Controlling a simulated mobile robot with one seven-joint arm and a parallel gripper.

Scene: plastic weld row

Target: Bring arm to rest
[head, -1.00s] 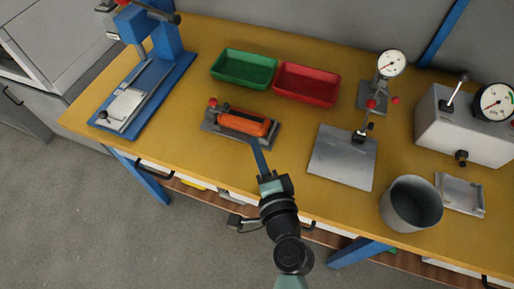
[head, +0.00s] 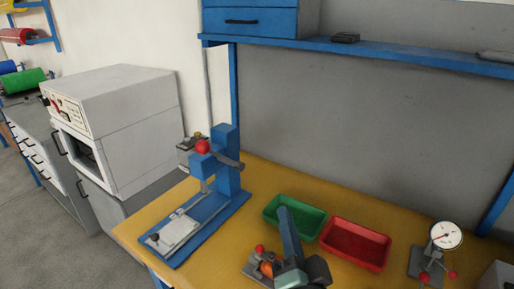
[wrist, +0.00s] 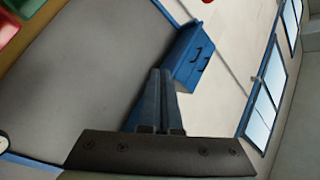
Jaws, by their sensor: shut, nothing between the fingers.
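My gripper (wrist: 161,85) shows in the wrist view with its two long blue-grey fingers side by side, shut and empty, pointing toward the wall and the blue drawer cabinet (wrist: 194,55). In the head view my gripper (head: 285,215) is raised at the lower middle, in front of the green tray (head: 309,230). It partly covers that tray and the device with an orange part (head: 267,269) on the bench.
A blue press (head: 228,180) with a red knob stands at the bench's left. A red tray (head: 355,246) and a dial gauge stand (head: 445,237) are to the right. A blue shelf (head: 400,55) runs above. A white oven (head: 115,125) stands further left.

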